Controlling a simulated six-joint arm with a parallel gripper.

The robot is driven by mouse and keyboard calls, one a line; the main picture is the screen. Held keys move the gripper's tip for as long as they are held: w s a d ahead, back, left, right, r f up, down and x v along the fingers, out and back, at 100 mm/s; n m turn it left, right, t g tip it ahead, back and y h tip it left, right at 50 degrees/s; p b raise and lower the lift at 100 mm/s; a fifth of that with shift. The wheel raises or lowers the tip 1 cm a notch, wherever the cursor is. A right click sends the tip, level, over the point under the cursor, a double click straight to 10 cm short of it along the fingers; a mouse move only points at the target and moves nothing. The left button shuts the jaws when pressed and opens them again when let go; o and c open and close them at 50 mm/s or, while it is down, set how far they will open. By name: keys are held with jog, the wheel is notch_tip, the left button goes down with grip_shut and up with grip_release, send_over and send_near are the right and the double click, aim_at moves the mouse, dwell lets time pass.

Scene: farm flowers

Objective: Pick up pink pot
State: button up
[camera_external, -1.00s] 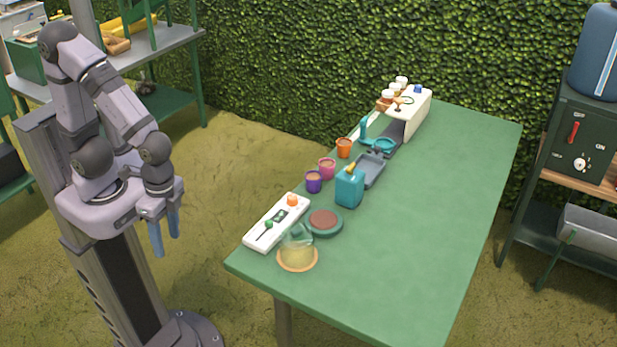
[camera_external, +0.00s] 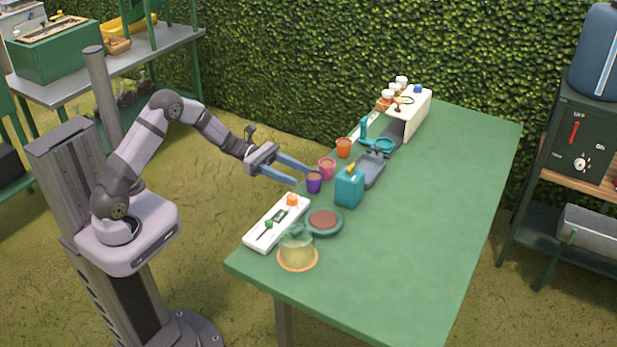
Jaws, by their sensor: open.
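The pink pot (camera_external: 327,170) stands upright on the green table (camera_external: 420,240), near its left edge. It is between a purple pot (camera_external: 314,183) in front and an orange pot (camera_external: 344,148) behind. My gripper (camera_external: 303,177) is open and empty, with its two blue fingers pointing right towards the pots. The fingertips are just left of the purple and pink pots. I cannot tell whether a finger touches a pot.
A teal canister (camera_external: 349,188) stands right of the purple pot. A grey tray (camera_external: 371,170) lies behind it. A white control panel (camera_external: 276,223), a dark round plate (camera_external: 323,222) and a glass dome (camera_external: 297,251) are at the front. The table's right side is clear.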

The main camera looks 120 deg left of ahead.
jog(key=s+a+f+n+y+b, duration=0.35)
jog(key=s+a+n+y, duration=0.2)
jog(key=a, duration=0.55)
jog(key=shift+m+h, duration=0.25)
jog(key=shift+m, duration=0.2)
jog(key=shift+p+x, duration=0.85)
jog(key=shift+x, duration=2.4)
jog(key=shift+f, duration=0.15)
jog(key=c, duration=0.8)
notch_tip(320, 180, up, 10)
